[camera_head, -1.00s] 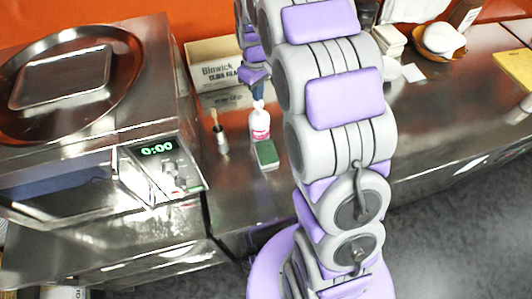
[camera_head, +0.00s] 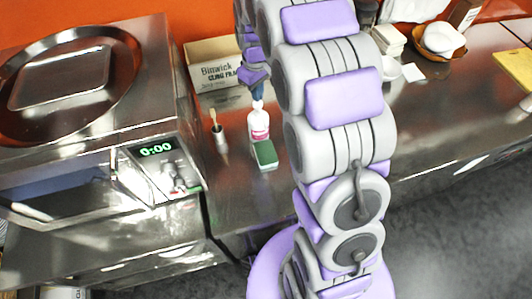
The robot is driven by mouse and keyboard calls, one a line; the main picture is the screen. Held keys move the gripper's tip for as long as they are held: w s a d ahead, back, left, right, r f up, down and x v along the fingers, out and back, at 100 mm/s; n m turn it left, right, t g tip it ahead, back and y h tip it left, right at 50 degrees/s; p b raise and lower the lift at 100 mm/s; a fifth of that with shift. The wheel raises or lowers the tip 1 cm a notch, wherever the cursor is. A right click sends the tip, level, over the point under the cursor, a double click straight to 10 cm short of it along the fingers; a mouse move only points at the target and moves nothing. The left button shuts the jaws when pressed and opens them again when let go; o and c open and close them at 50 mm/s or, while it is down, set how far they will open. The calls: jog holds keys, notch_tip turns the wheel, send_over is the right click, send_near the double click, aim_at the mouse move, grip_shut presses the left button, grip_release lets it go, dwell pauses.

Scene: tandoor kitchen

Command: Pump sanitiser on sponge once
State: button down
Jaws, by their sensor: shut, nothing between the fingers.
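The sanitiser bottle (camera_head: 258,124), white with a pink-red label, stands upright on the steel counter. The green sponge (camera_head: 265,153), with a pale underside, lies just in front of the bottle, close to its base. My gripper (camera_head: 257,92) is shut and empty, pointing down directly over the bottle's pump top. The pump head is mostly hidden by the fingers, and I cannot tell whether they touch it.
A small metal pot with a wooden-handled brush (camera_head: 219,137) stands left of the bottle. A cardboard box (camera_head: 212,66) is behind. A steel appliance with a green display (camera_head: 156,149) fills the left. A bowl (camera_head: 441,40) sits far right.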

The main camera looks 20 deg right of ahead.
jog(key=shift+f, duration=0.15)
jog(key=shift+f, duration=1.25)
jog(key=shift+r, duration=0.1)
jog(key=shift+r+p, duration=0.45)
jog(key=shift+r, duration=0.9)
notch_tip(320, 180, up, 6)
jog(key=p, duration=0.2)
jog(key=shift+p, duration=0.3)
